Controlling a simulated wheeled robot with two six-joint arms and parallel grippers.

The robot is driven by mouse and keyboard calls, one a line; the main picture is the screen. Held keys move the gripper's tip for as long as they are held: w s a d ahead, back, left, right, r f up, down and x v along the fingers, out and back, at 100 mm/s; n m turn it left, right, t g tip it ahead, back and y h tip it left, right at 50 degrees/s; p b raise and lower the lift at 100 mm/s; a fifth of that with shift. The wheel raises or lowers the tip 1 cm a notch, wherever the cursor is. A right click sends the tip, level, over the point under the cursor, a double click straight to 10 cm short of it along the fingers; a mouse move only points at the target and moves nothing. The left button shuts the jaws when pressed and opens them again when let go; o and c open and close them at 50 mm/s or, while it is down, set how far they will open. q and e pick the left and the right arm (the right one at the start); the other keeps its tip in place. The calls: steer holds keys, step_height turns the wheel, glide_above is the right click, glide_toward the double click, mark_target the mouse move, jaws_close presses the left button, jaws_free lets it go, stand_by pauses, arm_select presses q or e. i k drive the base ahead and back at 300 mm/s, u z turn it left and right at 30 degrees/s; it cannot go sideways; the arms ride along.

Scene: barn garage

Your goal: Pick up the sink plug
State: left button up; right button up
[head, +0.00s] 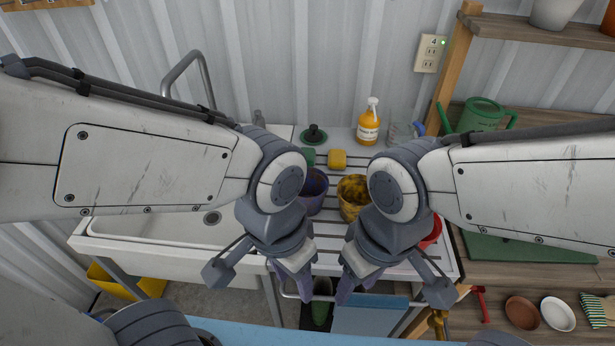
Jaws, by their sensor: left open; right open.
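A dark round piece with an upright knob (314,134), which looks like the sink plug, stands at the back of the ribbed drainboard, near the wall. The white sink basin (150,228) is on the left, with its round drain (211,217) uncovered. My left gripper (297,286) is open and points down over the front of the drainboard, well in front of the plug. My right gripper (347,288) is open close beside it on the right. I see nothing held in either one, though my wrists hide part of the drainboard.
A purple cup (313,190), a yellow cup (352,195) and a red container (432,232) stand close around my wrists. A yellow sponge-like piece (338,159) and an orange bottle (368,124) are near the plug. A green watering can (482,115) is on the right shelf.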

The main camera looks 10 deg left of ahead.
mark_target(313, 136)
steer(key=z, duration=0.05)
steer(key=k, duration=0.3)
steer(key=u, duration=0.65)
steer(key=i, duration=0.7)
steer(key=z, duration=1.45)
